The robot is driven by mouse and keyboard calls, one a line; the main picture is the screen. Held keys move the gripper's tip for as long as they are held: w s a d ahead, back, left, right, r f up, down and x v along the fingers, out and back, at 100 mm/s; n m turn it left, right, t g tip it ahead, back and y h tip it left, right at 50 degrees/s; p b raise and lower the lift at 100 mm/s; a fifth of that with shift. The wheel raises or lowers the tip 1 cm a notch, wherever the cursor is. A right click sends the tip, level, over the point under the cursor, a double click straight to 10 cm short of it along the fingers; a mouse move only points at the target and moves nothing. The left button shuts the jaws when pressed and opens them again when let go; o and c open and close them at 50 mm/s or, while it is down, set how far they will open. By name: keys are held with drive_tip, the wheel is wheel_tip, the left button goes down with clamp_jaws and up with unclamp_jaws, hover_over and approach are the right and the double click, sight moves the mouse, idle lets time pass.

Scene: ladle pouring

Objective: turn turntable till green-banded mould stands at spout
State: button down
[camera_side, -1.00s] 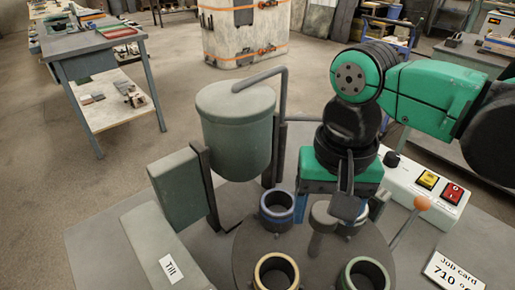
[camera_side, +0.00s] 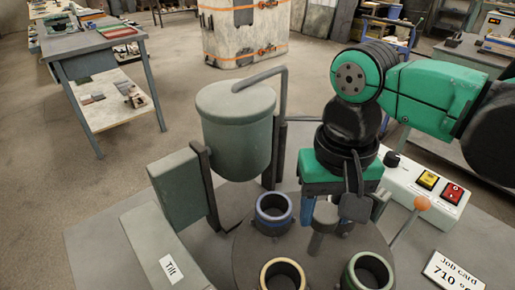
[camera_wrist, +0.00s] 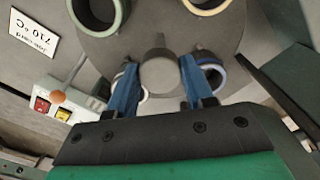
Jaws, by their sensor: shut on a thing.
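My gripper (camera_side: 332,207) points down over the middle of the round grey turntable (camera_side: 318,270). Its blue fingers are shut on the grey centre knob (camera_side: 325,213), which shows between them in the wrist view (camera_wrist: 160,73). The green-banded mould (camera_side: 367,272) stands at the turntable's front right in the side view, at the upper left in the wrist view (camera_wrist: 97,14). The yellow-banded mould (camera_side: 282,275) is front left. The blue-banded mould (camera_side: 273,213) is back left, nearest the ladle (camera_side: 237,130). A fourth mould (camera_wrist: 143,96) is partly hidden by a finger. I cannot make out the spout.
A control box (camera_side: 425,187) with yellow and red switches and an orange-knobbed lever (camera_side: 422,203) stand to the right. A job card (camera_side: 455,272) lies front right.

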drive_tip(key=shift+n, duration=17.3)
